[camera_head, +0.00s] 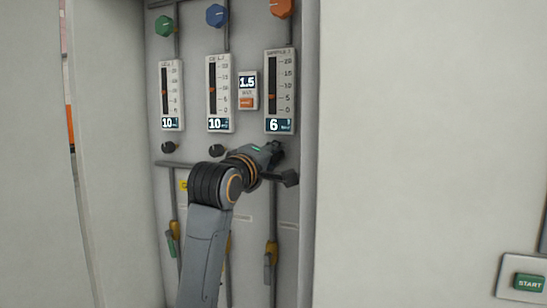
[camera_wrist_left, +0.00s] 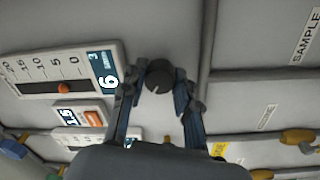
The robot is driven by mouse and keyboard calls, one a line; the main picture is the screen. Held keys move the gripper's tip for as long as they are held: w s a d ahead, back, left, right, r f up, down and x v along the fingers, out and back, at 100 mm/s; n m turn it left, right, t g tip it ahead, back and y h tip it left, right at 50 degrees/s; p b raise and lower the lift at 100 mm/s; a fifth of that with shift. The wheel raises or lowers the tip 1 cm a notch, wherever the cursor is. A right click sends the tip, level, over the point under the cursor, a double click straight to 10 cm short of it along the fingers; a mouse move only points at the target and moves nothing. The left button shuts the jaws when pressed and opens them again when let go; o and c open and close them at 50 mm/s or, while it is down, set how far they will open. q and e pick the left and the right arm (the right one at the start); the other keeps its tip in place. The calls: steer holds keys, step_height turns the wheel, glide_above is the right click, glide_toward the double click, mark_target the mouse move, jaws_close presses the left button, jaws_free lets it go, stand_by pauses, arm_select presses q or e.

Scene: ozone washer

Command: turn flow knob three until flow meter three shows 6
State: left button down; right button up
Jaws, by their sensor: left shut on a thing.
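Flow meter three (camera_head: 280,80) is the rightmost meter on the grey panel in the head view, and its display (camera_head: 279,125) reads 6. In the left wrist view the same display (camera_wrist_left: 108,82) reads 6, and an orange float (camera_wrist_left: 64,88) shows in its scale. Flow knob three (camera_wrist_left: 159,74) is a dark round knob below that meter. My left gripper (camera_wrist_left: 160,80) has a finger on each side of the knob and is shut on it. In the head view my left gripper (camera_head: 274,155) largely hides this knob. My right gripper is not in view.
Meters one (camera_head: 171,95) and two (camera_head: 219,90) each read 10, with dark knobs (camera_head: 168,147) and (camera_head: 216,150) below them. A small display (camera_head: 247,82) reads 1.5. Pipes run below the knobs. A green START button (camera_head: 529,282) is at the lower right.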

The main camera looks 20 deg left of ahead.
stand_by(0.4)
arm_select(q)
steer(key=c, duration=1)
jaws_free()
steer(key=s, duration=0.8)
steer(key=s+a, duration=0.1)
steer(key=s, duration=0.3)
steer(key=shift+a+f, duration=0.1)
steer(key=shift+f, duration=0.2)
